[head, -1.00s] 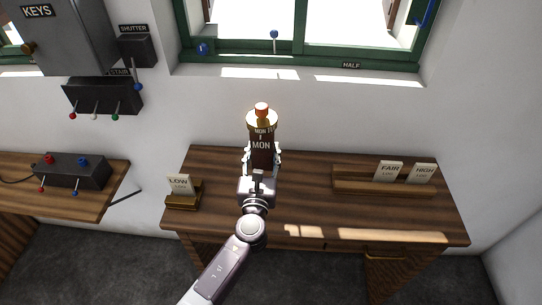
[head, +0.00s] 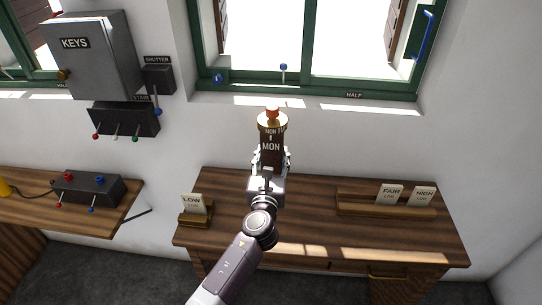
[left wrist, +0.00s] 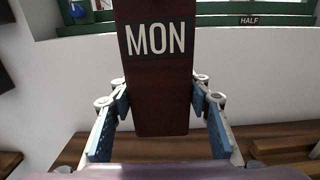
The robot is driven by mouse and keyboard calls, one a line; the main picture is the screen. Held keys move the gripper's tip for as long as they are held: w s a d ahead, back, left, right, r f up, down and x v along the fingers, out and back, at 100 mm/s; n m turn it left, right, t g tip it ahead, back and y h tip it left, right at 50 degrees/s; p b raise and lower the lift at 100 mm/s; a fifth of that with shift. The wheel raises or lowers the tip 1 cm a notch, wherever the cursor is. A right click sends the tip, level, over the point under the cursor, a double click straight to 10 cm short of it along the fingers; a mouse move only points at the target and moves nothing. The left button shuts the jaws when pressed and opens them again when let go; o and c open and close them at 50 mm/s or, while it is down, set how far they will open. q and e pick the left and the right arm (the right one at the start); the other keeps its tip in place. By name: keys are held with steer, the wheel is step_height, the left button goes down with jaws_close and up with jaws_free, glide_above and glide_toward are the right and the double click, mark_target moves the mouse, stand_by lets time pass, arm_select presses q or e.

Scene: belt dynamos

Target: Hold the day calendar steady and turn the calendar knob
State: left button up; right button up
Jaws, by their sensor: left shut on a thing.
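The day calendar (head: 271,154) is a dark red-brown upright block with "MON" on its face. A brass disc and an orange-red calendar knob (head: 272,113) sit on its top. My left gripper (head: 271,163) is shut on the block's lower part, a finger at each side. In the left wrist view the calendar (left wrist: 158,85) stands upright between the blue-padded fingers of the left gripper (left wrist: 160,98). Its bottom edge shows there, seemingly clear of the table. The knob is out of that view. My right gripper is not in view.
A wooden desk (head: 330,235) lies below, with a "LOW" card (head: 192,203) in a holder and "FAIR" (head: 390,194) and "HIGH" (head: 424,196) cards in a rack. A green window (head: 305,88) is behind. A lever box (head: 90,188) stands at left. The desk's middle is clear.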

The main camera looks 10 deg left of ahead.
arm_select(q)
steer(key=shift+s+f, duration=0.1)
steer(key=shift+f, duration=0.05)
step_height(320, 180, down, 4)
steer(key=b, duration=0.4)
steer(key=shift+a+f, duration=0.15)
steer(key=shift+s+f+b, duration=0.1)
steer(key=shift+f+b, duration=0.65)
steer(key=shift+b, duration=0.1)
step_height(320, 180, down, 10)
steer(key=b, duration=0.9)
steer(key=shift+s+f, duration=0.15)
steer(key=shift+f, duration=0.1)
steer(key=shift+f+b, duration=0.85)
steer(key=shift+b, duration=0.05)
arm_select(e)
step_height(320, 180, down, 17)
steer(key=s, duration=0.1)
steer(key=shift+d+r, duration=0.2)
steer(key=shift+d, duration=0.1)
arm_select(q)
steer(key=shift+f, duration=0.2)
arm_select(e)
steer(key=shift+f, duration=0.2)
